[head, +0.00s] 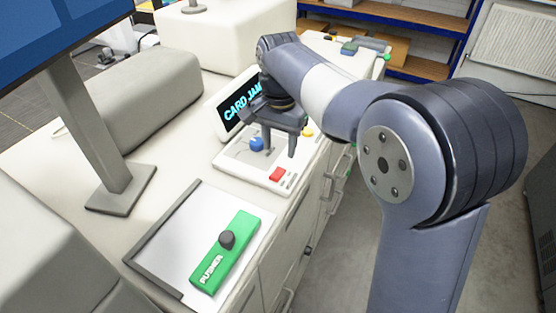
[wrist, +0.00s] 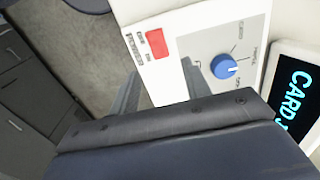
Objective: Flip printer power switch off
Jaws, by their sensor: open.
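A white control panel (head: 240,163) on the counter carries a red rectangular switch or button (head: 277,174) and a round blue knob (head: 257,144). In the wrist view the red part (wrist: 157,43) is at upper centre and the blue knob (wrist: 224,66) is to its right, with small labels around it too small to read. I cannot tell which control is the power switch. A tilted screen (head: 239,106) behind the panel reads "CARD JAM". My gripper (head: 280,146) is open and empty over the panel, fingers down, beside the knob and behind the red part.
A grey-white tray (head: 187,232) with a green block (head: 226,252) marked "PUSHER" lies at the front. A monitor stand (head: 122,190) is at left. A yellow part (head: 308,132) sits right of my gripper. Cabinets (head: 300,222) drop away along the counter's right edge.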

